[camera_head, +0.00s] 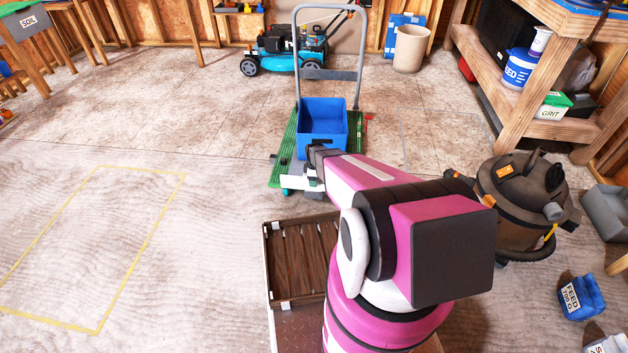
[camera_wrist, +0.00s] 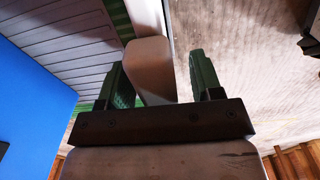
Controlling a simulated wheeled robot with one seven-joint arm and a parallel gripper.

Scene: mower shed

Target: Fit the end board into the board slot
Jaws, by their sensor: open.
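My gripper (camera_head: 302,188) is at the near end of a flat trolley, low over its edge. In the wrist view its two green-padded fingers (camera_wrist: 165,82) stand apart. A pale, round-topped piece (camera_wrist: 150,62) shows between them, nearer the left finger; I cannot tell whether it is part of the end board. The trolley deck (camera_head: 284,142) has green edges, and its grey ribbed surface (camera_wrist: 65,42) fills the upper left of the wrist view. I cannot make out the end board or the board slot for certain; my arm hides part of the trolley's near end.
A blue bin (camera_head: 322,138) stands on the trolley, below its grey push handle (camera_head: 297,60). A brown slatted tray (camera_head: 290,285) lies close in front of me. A shop vacuum (camera_head: 515,205) stands at right, near a wooden shelf (camera_head: 540,75). Floor at left is clear, with a yellow outline (camera_head: 140,252).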

